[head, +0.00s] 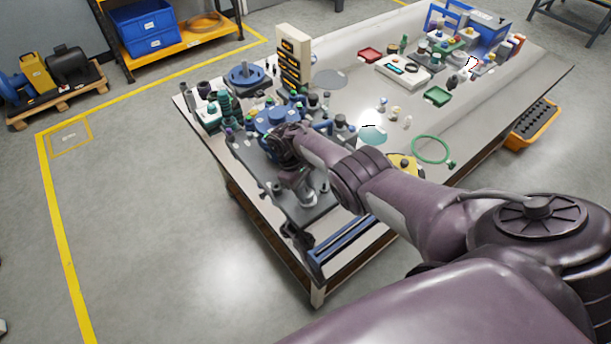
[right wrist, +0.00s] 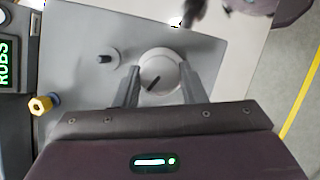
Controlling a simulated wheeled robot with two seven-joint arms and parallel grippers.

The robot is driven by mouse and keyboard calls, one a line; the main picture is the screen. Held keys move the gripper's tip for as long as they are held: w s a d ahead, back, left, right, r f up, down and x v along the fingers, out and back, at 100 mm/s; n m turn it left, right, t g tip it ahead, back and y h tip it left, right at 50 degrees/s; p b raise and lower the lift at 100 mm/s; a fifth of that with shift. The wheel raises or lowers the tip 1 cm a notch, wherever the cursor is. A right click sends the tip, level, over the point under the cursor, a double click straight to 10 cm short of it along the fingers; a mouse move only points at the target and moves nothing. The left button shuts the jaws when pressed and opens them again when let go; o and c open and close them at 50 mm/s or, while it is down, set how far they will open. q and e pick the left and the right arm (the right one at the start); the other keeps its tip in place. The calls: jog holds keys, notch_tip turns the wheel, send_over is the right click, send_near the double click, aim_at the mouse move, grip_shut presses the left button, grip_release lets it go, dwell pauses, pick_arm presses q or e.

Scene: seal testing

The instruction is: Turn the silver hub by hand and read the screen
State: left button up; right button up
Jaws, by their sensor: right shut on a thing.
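The silver hub (right wrist: 158,70) is a round, pale metal disc with a short dark line on its face. It stands on a grey plate in the right wrist view. My right gripper (right wrist: 161,82) has one finger on each side of the hub and is shut on it. In the head view my right arm reaches over the crowded near-left part of the bench, and the hub cannot be clearly made out there. My left gripper is not seen.
A small knob (right wrist: 107,58) and a brass fitting (right wrist: 42,104) sit left of the hub. Open floor lies left of the bench.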

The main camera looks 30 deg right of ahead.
jog(key=o, duration=1)
jog(key=p+v, duration=0.1)
jog(key=v, duration=0.7)
jog(key=shift+f, duration=0.1)
